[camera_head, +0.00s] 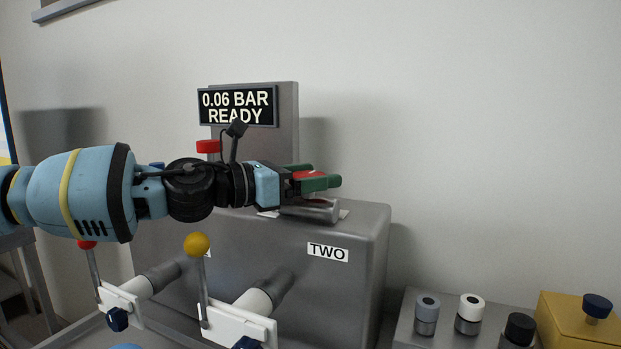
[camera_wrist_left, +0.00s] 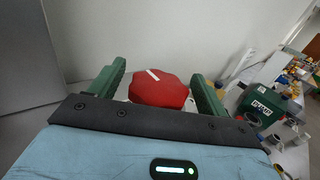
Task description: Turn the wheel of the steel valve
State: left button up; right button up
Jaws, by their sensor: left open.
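The steel valve has a red wheel (camera_head: 307,175) above a grey steel body (camera_head: 312,210) on top of the grey tank housing. My left gripper (camera_head: 320,174) reaches in from the left, open, with its green fingers at the wheel. In the left wrist view the red wheel (camera_wrist_left: 158,92), with a white mark, sits between the two open fingers of the left gripper (camera_wrist_left: 158,72). Small gaps show beside it, so I cannot tell whether either finger touches it. My gripper and arm hide part of the valve. My right gripper is not in view.
Another red knob (camera_head: 208,146) stands behind my left arm, below the "0.06 BAR READY" display (camera_head: 238,105). Levers with a yellow ball (camera_head: 196,244) and a red ball (camera_head: 87,244) rise in front of the housing (camera_head: 340,285). Several knobs and a yellow box (camera_head: 575,325) are at lower right.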

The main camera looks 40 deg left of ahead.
pick_arm(q)
jog(key=c, duration=1)
